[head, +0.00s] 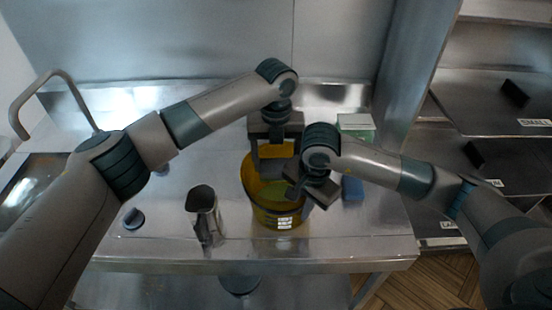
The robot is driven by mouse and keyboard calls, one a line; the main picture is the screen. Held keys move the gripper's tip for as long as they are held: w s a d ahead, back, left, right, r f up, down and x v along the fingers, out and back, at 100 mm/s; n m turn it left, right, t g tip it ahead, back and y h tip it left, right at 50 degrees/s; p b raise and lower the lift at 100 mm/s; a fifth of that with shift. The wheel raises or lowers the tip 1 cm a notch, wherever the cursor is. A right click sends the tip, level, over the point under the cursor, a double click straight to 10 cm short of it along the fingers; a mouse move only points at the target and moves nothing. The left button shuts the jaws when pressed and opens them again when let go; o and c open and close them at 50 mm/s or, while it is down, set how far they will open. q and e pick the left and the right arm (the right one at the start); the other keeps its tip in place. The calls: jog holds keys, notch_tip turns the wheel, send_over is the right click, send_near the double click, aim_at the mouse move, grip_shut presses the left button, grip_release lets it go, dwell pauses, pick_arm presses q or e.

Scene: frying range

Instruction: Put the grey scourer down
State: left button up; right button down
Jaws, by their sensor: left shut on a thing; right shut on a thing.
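My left gripper (275,166) points down over the back of an amber tub (270,216). It is shut on a grey block between its fingers, which looks like the grey scourer (276,151). My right gripper (302,197) is at the tub's right side and looks shut on its rim; the wrist hides the exact contact. The tub stands upright on the steel counter (165,235). Something yellow-green shows inside it, partly covered by the grippers.
A dark metal cup (202,210) and a small dark round piece (133,218) stand to the left. Counter is bare around them. Shelves (500,100) stand at right.

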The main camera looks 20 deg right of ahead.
aim_at(276, 164)
pick_arm(q)
jog(key=shift+f, duration=0.1)
jog(key=o, duration=0.7)
jog(key=shift+c, duration=0.2)
notch_tip(276, 164, up, 13)
dwell(0.5)
pick_arm(e)
jog(key=c, duration=1.8)
grip_release()
jog(key=shift+r, duration=0.1)
